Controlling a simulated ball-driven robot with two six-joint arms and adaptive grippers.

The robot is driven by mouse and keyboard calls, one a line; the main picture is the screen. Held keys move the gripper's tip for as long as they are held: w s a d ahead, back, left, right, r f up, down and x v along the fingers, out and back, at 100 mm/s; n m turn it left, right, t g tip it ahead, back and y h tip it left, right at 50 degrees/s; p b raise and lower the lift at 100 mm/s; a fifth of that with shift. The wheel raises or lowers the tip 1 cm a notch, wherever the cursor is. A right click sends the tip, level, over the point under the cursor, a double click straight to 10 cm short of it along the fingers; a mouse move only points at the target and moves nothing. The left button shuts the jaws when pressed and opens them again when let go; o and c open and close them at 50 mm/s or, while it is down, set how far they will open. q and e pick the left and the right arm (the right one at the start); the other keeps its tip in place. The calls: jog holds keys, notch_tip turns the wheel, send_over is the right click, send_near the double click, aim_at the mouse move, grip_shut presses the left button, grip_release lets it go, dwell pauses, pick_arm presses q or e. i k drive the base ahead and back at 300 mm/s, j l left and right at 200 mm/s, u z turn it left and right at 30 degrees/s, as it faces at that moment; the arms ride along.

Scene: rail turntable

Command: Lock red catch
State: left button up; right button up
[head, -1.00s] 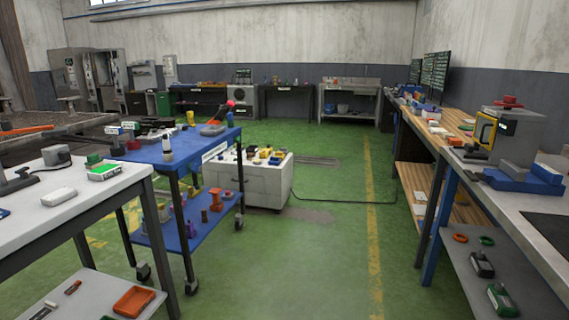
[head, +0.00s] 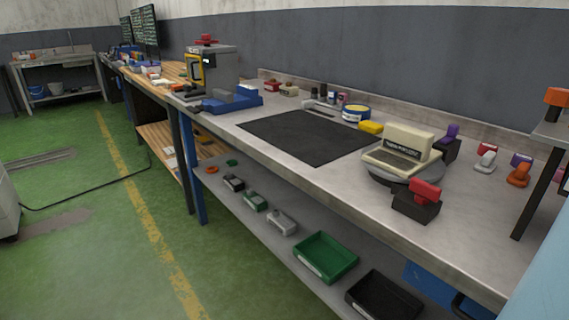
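A catch with a red block on a black base (head: 417,203) stands on the grey workbench (head: 300,165), at the front edge of a round turntable (head: 382,176). A beige device with a dark label strip (head: 408,137) sits on the turntable. A catch with a purple handle on a black base (head: 448,142) stands behind it on the right. Whether the red catch is locked cannot be told at this size. Neither of my grippers is in view.
A black mat (head: 305,137) lies left of the turntable. Small red-and-white (head: 486,158) and orange (head: 518,175) clamps stand to its right. The lower shelf holds green (head: 326,258) and black (head: 384,298) trays. Green floor (head: 90,235) is free left of the bench.

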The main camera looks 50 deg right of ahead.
aim_at(425, 192)
jog(key=z, duration=2.45)
